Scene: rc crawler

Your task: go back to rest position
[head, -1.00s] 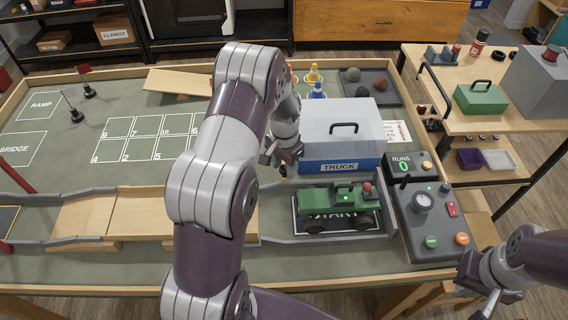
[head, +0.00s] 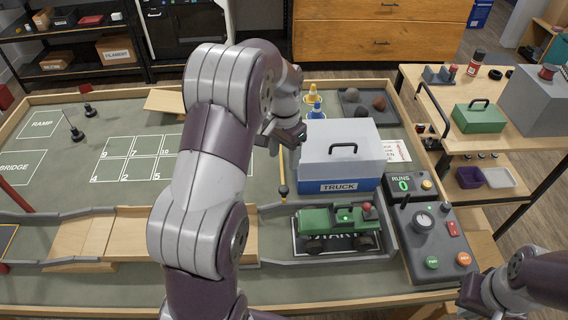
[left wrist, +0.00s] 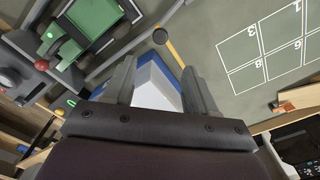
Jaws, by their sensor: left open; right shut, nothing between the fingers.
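My left gripper (head: 286,138) is in the air left of the grey and blue TRUCK box (head: 342,150). In the left wrist view its two fingers (left wrist: 158,88) are apart, with the box in sight between and beyond them. My left arm crosses the middle of the head view and hides part of the table. My right gripper (head: 474,304) is at the bottom right, partly cut off by the frame edge, with nothing seen in it. The green crawler (head: 338,226) stands on the START pad inside grey rails.
A control panel (head: 432,235) with a gauge and buttons stands right of the crawler. Small cones (head: 316,108) and a rock tray (head: 368,106) lie behind the box. A side bench (head: 480,120) is at right.

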